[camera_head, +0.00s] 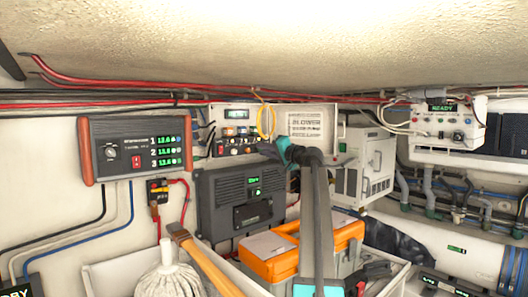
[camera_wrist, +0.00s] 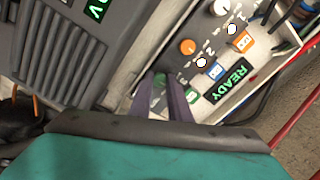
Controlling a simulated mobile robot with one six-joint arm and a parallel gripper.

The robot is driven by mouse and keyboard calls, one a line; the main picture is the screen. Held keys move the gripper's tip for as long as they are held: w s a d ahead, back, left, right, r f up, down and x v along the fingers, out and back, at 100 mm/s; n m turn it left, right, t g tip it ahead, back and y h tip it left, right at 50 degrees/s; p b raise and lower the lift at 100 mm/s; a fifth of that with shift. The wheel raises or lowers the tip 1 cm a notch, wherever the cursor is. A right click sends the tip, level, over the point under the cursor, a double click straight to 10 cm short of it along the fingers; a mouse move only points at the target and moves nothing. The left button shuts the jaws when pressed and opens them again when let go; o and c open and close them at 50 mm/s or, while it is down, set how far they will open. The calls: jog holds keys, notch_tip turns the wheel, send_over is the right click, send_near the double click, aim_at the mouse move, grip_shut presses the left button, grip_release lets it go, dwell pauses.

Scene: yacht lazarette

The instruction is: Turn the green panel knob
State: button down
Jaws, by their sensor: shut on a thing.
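The green panel knob (camera_wrist: 159,82) shows only as a small patch of green at my fingertips in the wrist view. My gripper (camera_wrist: 172,88) is shut on it, with its dark fingers covering most of it. In the head view my gripper (camera_head: 268,149) reaches the lower right part of the switch panel (camera_head: 222,134), and the knob is hidden behind it. The wrist view shows an orange knob (camera_wrist: 187,47) and a white knob (camera_wrist: 222,7) in line with the green one. The knob's angle cannot be told.
A dark grey unit (camera_head: 240,198) sits just below. A yellow cable loop (camera_head: 265,122) hangs close to my gripper. An orange toolbox (camera_head: 270,258) and a mop (camera_head: 167,270) stand below.

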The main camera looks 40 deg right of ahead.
jog(key=shift+m, duration=0.4)
jog(key=m, duration=0.8)
dwell(0.5)
jog(key=c, duration=1.7)
grip_release()
jog(key=shift+o, duration=0.2)
jog(key=shift+s, duration=0.15)
